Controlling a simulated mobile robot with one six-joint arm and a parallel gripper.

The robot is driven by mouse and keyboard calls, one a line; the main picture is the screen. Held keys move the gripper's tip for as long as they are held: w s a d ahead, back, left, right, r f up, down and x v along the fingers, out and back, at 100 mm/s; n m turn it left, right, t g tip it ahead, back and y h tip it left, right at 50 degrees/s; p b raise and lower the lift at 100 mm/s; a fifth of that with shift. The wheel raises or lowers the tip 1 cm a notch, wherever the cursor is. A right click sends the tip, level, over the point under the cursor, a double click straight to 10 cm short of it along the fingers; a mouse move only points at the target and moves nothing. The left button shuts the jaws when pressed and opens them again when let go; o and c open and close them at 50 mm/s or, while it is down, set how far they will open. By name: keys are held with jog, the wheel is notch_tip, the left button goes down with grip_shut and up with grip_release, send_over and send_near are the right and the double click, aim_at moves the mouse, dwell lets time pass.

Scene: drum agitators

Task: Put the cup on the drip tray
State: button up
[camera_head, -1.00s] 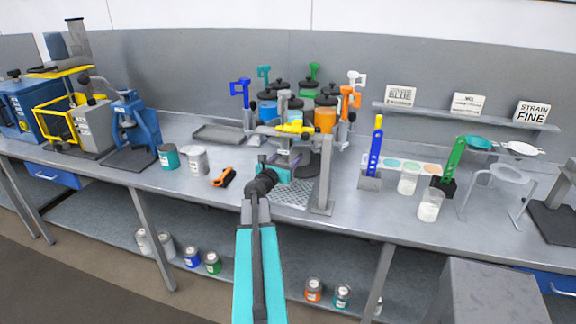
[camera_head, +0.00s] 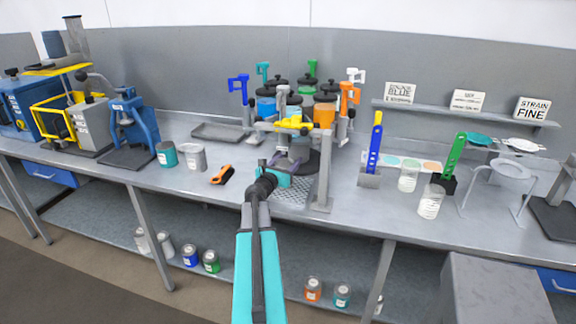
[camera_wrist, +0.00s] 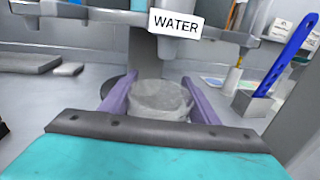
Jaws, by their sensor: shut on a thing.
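My gripper (camera_wrist: 158,98) has its purple fingers closed on a clear, whitish cup (camera_wrist: 160,92), one finger on each side of it. The cup looks upright. In the head view my gripper (camera_head: 289,162) is over the back part of the drip tray, among the drum agitators, and hides most of the cup. The drip tray (camera_head: 294,193) is a grey perforated plate on the bench, partly covered by my gripper. Whether the cup touches the tray cannot be told.
A white WATER label (camera_wrist: 176,23) hangs just above and beyond the cup. A grey post (camera_head: 324,178) stands at the tray's right side. Blue and green upright tools (camera_head: 375,145) stand to the right.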

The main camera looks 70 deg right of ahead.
jog(key=shift+w, duration=0.15)
jog(key=shift+f, duration=0.15)
jog(key=o, duration=1.3)
jog(key=shift+a+r, duration=0.1)
jog(key=shift+r, duration=0.1)
jog(key=a+b, duration=0.1)
jog(key=a, duration=0.3)
jog(key=a+b, duration=0.1)
jog(key=a, duration=0.3)
jog(key=w+a, duration=0.1)
jog(key=a, duration=0.2)
jog(key=shift+a+b, duration=0.4)
